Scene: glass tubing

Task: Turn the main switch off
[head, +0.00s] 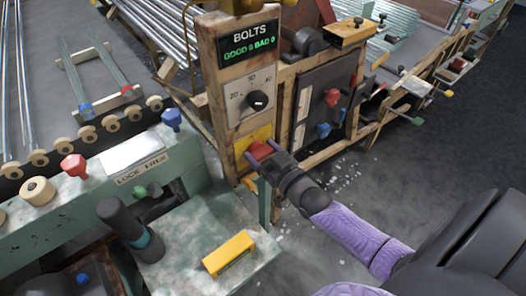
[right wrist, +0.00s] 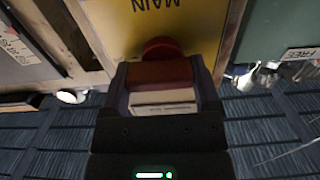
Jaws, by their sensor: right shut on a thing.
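The main switch has a red handle (head: 260,149) on a yellow plate (head: 241,160), low on the wooden panel post. In the right wrist view the yellow plate (right wrist: 196,30) reads MAIN upside down. There the red handle (right wrist: 163,74) lies crosswise between the fingers, with a round red hub behind it. My right gripper (head: 269,160) is shut on the red handle; it also shows in the right wrist view (right wrist: 165,88). A pale, lettered surface (right wrist: 163,101) shows between the fingers, nearer the camera. The fingers hide part of the handle. My left gripper is not in view.
Above the switch are a dial (head: 257,101) and a lit BOLTS counter (head: 251,51). A dark panel with red and blue knobs (head: 325,100) stands to the right. A green bench (head: 195,225) with a yellow block (head: 228,253) is at the front left. Glass tubes lie behind.

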